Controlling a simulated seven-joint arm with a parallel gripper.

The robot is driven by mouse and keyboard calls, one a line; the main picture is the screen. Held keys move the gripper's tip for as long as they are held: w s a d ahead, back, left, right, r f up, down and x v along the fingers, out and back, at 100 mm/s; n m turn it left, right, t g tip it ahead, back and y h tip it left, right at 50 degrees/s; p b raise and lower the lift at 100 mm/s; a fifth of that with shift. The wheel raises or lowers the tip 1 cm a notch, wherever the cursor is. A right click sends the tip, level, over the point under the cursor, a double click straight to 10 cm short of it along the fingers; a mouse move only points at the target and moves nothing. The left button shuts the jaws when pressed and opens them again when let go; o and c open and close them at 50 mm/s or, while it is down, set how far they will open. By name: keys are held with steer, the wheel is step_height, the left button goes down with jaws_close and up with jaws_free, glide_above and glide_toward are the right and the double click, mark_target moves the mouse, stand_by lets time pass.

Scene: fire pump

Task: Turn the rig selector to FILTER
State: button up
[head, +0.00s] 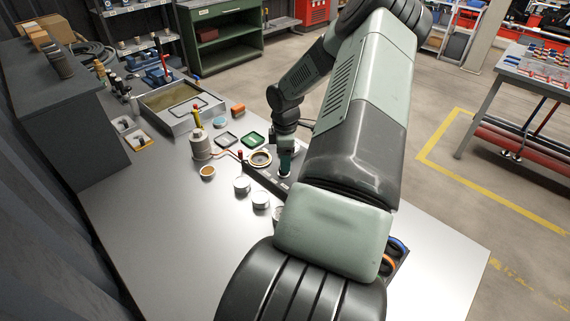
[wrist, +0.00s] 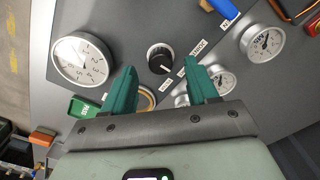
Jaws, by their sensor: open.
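The rig selector looks to be the round black knob (wrist: 160,58) on the grey panel in the wrist view. A pale mark on it points to the lower right, between two small white labels, one below it (wrist: 166,82) and one to its right (wrist: 198,48). I cannot read either label surely. My gripper (wrist: 159,68) is open, its green fingers apart on either side of the knob in the picture. I see no contact, and the height gap is unclear. In the head view my gripper (head: 287,160) is over the rig panel; my arm hides much of it.
A large dial gauge (wrist: 82,58) lies left of the knob, with smaller gauges to the right (wrist: 262,42) and lower right (wrist: 222,78). A blue handle (wrist: 220,8) is at the top. In the head view, metal cups (head: 242,185) stand nearby; the table's left front is clear.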

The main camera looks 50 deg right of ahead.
steer(key=shift+f, duration=1.5)
steer(key=shift+c, duration=0.3)
steer(key=c, duration=1)
steer(key=shift+m, duration=0.3)
steer(key=m, duration=0.4)
steer(key=shift+a, duration=0.1)
steer(key=shift+m, duration=2.2)
